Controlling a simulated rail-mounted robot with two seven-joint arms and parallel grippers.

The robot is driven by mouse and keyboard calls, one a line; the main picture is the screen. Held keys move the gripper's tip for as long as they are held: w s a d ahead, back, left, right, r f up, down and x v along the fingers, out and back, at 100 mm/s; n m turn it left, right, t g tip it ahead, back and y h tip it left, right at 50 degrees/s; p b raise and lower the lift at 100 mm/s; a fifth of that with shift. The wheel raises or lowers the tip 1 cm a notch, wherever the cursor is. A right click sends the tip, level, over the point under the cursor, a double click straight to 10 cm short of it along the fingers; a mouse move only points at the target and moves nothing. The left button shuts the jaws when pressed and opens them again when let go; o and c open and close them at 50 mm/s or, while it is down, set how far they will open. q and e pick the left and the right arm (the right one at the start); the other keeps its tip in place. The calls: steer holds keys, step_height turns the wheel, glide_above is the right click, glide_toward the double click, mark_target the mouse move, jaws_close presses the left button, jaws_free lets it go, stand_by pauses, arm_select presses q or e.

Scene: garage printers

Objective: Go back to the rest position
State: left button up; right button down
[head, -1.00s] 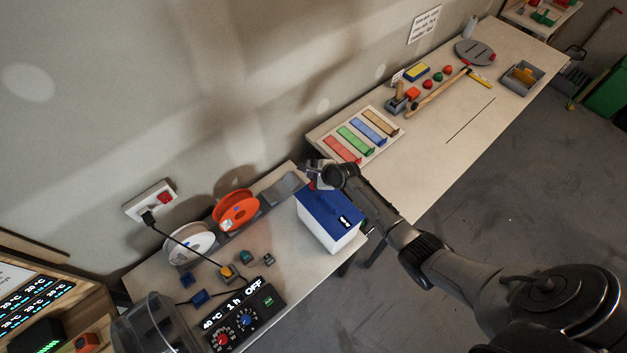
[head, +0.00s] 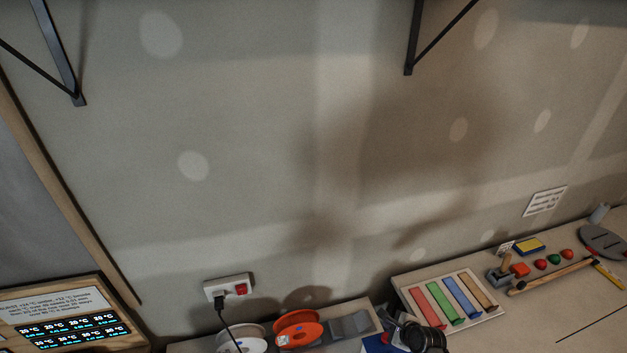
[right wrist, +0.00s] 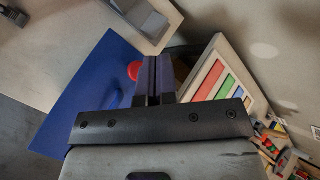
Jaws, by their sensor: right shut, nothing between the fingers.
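My right gripper (head: 388,338) is at the bottom edge of the head view, dark and partly cut off by the frame. In the right wrist view its two fingers (right wrist: 156,75) are together with nothing between them. It is above or beside the box with the blue lid (right wrist: 85,90), of which only a small blue part (head: 376,346) shows in the head view. A small red round part (right wrist: 134,70) shows just left of the fingers; I cannot tell whether they touch it. My left gripper is in neither view.
The white tray with coloured strips (head: 412,296) lies right of the gripper. An orange spool (head: 297,326) and a white spool (head: 250,343) stand left, below a wall socket (head: 228,287). Shelf brackets (head: 411,45) are high on the wall.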

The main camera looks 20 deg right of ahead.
steer(key=shift+n, duration=0.7)
steer(key=shift+s+a+f+n, duration=0.1)
steer(key=shift+s+f+n, duration=0.15)
steer(key=shift+n, duration=0.65)
steer(key=s+a+r+n+g+h, duration=0.1)
steer(key=s+a+r+n, duration=0.2)
steer(key=r+n, duration=0.7)
steer(key=s+a+r+n+g+h, duration=0.1)
steer(key=s+a+r+n, duration=0.25)
steer(key=r+n, duration=0.65)
steer(key=s+a+n, duration=0.2)
steer(key=s+a, duration=0.1)
steer(key=s, duration=0.6)
steer(key=s+a+n, duration=0.1)
steer(key=s+a, duration=0.2)
steer(key=s, duration=0.5)
steer(key=s+f+g, duration=0.1)
steer(key=s+f, duration=0.2)
steer(key=s, duration=0.3)
steer(key=s+a+f+g, duration=0.1)
steer(key=s+f+g, duration=0.1)
steer(key=s+f, duration=0.2)
steer(key=shift+s+a, duration=0.2)
steer(key=shift+s, duration=1)
